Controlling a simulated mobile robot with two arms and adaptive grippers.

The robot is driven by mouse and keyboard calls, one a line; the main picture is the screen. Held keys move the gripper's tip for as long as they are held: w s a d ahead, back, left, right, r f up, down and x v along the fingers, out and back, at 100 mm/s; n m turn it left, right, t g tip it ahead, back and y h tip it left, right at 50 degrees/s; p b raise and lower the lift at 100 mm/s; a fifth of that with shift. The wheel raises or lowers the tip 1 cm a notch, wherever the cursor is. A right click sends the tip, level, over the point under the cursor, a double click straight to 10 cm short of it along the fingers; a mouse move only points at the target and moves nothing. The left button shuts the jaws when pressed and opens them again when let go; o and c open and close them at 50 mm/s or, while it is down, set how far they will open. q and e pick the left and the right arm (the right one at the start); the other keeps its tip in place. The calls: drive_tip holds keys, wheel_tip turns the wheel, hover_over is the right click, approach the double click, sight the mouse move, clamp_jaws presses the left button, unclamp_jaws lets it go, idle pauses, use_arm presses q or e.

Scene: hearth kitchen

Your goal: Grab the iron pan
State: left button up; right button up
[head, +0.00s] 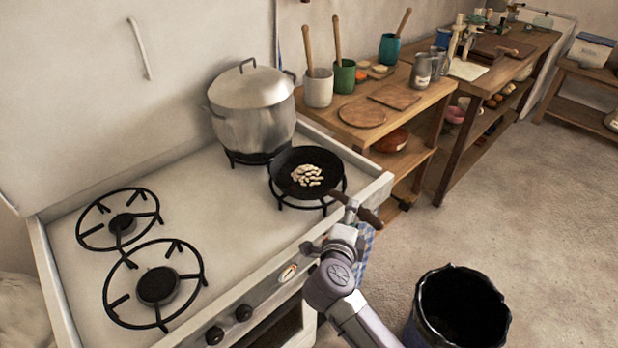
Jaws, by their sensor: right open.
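The black iron pan (287,165) sits on the front right burner of the white stove, with several pale pieces of food (307,176) in it. Its dark handle (369,216) points out over the stove's front right corner. My right gripper (350,210) is at the handle, near the stove's front edge. It is open; its fingers are small in the view, and I cannot tell whether they touch the handle. My left gripper is not in view.
A large lidded metal pot (252,112) stands behind the pan. Two empty burners (157,286) are on the left. A wooden table (345,133) with cups and boards stands to the right. A black bin (460,308) stands on the floor.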

drive_tip(key=x, duration=0.4)
drive_tip(key=shift+f, duration=0.1)
drive_tip(key=shift+a, duration=0.1)
clamp_jaws()
idle(0.3)
